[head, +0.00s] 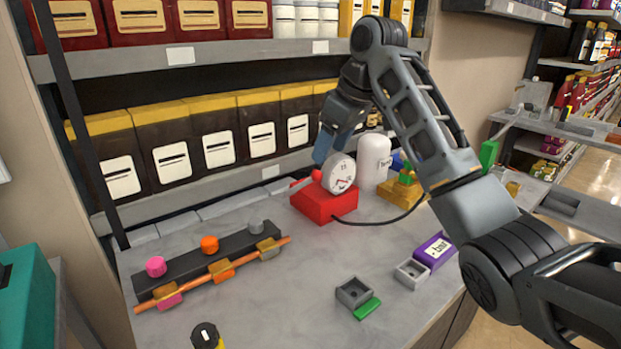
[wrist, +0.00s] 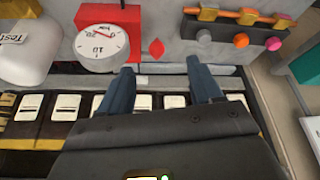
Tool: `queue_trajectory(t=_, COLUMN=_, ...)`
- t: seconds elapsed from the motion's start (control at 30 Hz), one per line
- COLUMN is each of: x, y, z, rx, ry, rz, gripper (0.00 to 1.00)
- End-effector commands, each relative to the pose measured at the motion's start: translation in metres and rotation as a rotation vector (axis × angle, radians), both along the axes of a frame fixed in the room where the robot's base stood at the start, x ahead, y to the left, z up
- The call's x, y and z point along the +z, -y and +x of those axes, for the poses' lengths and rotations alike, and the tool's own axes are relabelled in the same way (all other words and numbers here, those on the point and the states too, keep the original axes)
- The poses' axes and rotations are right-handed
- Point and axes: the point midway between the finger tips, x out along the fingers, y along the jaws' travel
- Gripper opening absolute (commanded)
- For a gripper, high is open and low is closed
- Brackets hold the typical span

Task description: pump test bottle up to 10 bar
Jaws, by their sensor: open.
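The white bottle labelled "Test" (head: 374,158) stands upright at the back of the counter; part of it shows in the wrist view (wrist: 28,52). The red pump body (head: 325,205) is left of it, with a round white gauge (head: 342,175) on top. In the wrist view the gauge dial (wrist: 100,48) shows a red needle and a 10 mark; the exact reading is unclear. A small red handle (wrist: 157,48) sticks out beside the gauge. My gripper (wrist: 164,80) is open and empty, close to the handle and gauge, its fingers apart from the handle in the wrist view.
A dark valve block (head: 208,262) with pink, orange and grey knobs and an orange pipe lies at left. A black hose (head: 375,222) runs from the red body. Small grey trays (head: 354,292) and a purple box (head: 434,250) are at front.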

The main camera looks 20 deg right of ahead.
Motion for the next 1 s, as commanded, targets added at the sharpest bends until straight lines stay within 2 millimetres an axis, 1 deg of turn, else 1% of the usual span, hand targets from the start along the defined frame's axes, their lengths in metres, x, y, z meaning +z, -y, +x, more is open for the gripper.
queue_trajectory(t=0.03, x=-0.004, y=0.001, z=0.000, rx=0.001, ry=-0.002, rz=-0.004, gripper=0.64)
queue_trajectory(t=0.13, x=-0.006, y=0.002, z=0.001, rx=0.002, ry=-0.005, rz=-0.007, gripper=0.64)
queue_trajectory(t=0.23, x=-0.013, y=0.000, z=0.004, rx=0.002, ry=-0.008, rz=-0.006, gripper=0.64)
queue_trajectory(t=0.5, x=-0.051, y=-0.008, z=0.017, rx=0.002, ry=-0.007, rz=-0.006, gripper=0.64)
queue_trajectory(t=0.7, x=-0.070, y=-0.012, z=0.024, rx=0.001, ry=-0.006, rz=-0.006, gripper=0.64)
queue_trajectory(t=0.8, x=-0.073, y=-0.013, z=0.025, rx=0.002, ry=-0.005, rz=-0.006, gripper=0.64)
queue_trajectory(t=1.0, x=-0.074, y=-0.013, z=0.025, rx=0.002, ry=-0.003, rz=-0.006, gripper=0.64)
